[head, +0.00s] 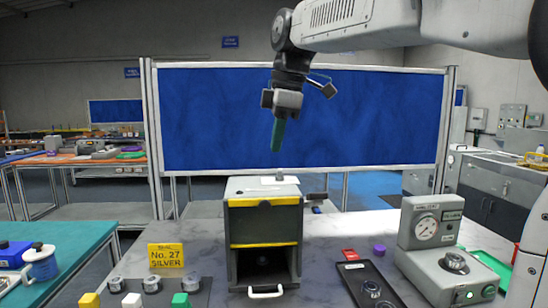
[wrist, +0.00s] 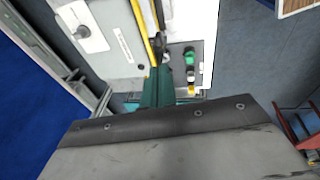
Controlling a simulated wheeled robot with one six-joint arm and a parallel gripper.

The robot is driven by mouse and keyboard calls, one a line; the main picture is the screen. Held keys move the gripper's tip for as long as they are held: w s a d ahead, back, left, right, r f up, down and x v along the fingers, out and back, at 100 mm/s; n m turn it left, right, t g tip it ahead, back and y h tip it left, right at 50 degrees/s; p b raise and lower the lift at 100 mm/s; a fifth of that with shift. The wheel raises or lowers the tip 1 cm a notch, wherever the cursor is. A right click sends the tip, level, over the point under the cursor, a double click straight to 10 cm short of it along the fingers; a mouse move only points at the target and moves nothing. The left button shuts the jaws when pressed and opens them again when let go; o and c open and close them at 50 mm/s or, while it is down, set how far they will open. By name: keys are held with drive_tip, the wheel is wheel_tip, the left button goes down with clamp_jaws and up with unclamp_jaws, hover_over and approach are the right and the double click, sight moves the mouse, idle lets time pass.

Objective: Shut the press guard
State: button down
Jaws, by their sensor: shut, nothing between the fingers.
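The press (head: 236,262) is a grey box at the middle of the table in the head view. Its guard (head: 264,224) looks like a dark panel between two yellow bars across the upper front. Below the lower bar is a dark opening with something round inside. A white handle (head: 265,292) sticks out at the bottom front. My gripper (head: 278,148) points down above the press top, apart from it, with green fingers shut and empty. In the wrist view the shut fingers (wrist: 157,85) appear beside the press top (wrist: 112,58) and a yellow bar (wrist: 143,30).
A gauge unit (head: 428,235) and a black tray (head: 364,284) stand to the right. A yellow sign (head: 166,256) and several coloured blocks and metal parts stand at the front left. A blue partition (head: 215,120) rises behind. The space before the upper press front looks clear.

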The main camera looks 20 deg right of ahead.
approach(268, 221)
drive_tip(key=shift+s+a+f, duration=0.1)
drive_tip(key=shift+s+a, duration=0.2)
drive_tip(key=shift+a, duration=0.25)
drive_tip(key=shift+s+a, duration=0.3)
drive_tip(key=shift+a, duration=0.3)
drive_tip(key=x, duration=0.2)
drive_tip(key=s+x, duration=0.1)
drive_tip(key=x, duration=0.4)
drive_tip(key=shift+s+d+f, duration=0.25)
drive_tip(key=shift+d+f, duration=0.05)
drive_tip(key=shift+f, duration=0.25)
